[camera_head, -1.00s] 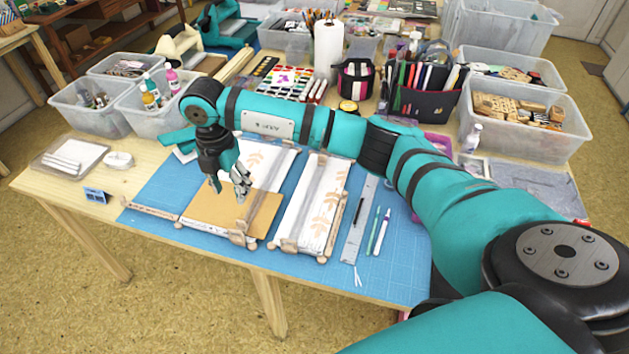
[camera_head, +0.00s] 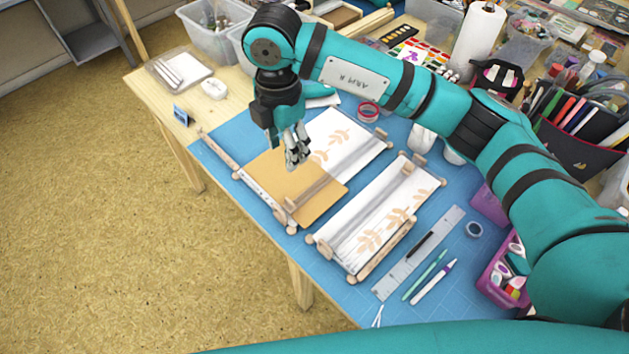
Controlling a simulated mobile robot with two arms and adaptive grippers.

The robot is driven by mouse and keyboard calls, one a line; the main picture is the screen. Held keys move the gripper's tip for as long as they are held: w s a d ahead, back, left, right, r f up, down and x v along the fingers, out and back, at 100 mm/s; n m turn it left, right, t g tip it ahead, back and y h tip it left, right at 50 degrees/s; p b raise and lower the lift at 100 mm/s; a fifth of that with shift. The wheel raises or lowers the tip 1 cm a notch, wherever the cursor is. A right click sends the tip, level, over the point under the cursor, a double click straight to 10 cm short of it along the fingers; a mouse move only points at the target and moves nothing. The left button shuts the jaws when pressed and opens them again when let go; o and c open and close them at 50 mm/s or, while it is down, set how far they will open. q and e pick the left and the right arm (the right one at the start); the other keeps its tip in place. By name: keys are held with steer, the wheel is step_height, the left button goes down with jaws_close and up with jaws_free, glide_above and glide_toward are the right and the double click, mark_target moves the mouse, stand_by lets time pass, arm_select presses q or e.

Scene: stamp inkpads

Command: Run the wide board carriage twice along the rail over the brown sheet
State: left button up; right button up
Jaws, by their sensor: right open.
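A brown sheet (camera_head: 318,205) lies on the blue mat, beside a white sheet with tan leaf prints (camera_head: 350,135). A pale wooden rail (camera_head: 262,198) runs along the front left edge of the brown sheet. A greyish see-through board carriage (camera_head: 318,187) with wooden end knobs seems to lie across the brown sheet. A second carriage (camera_head: 370,205) lies across a printed white sheet to the right. My right gripper (camera_head: 297,160) is open, pointing down over the brown sheet near the first carriage. I cannot tell its height or whether it touches anything. My left gripper is out of view.
A ruler (camera_head: 440,232), a green pen (camera_head: 425,276) and a purple-white pen (camera_head: 434,282) lie right of the sheets. A purple box (camera_head: 497,262) stands farther right. Blue mat (camera_head: 225,137) is bare at the left.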

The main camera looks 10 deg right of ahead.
steer(key=p, duration=0.1)
glide_above(289, 201)
step_height(289, 201, down, 6)
steer(key=f, duration=0.1)
step_height(289, 201, down, 9)
steer(key=shift+r+p, duration=0.1)
steer(key=shift+p, duration=0.55)
steer(key=shift+f, duration=0.55)
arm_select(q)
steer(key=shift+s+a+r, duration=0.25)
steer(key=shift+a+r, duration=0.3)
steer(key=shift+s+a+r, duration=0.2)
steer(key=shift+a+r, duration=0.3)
arm_select(e)
steer(key=shift+f, duration=0.1)
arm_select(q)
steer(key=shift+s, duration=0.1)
arm_select(e)
jaws_close()
steer(key=shift+w, duration=0.1)
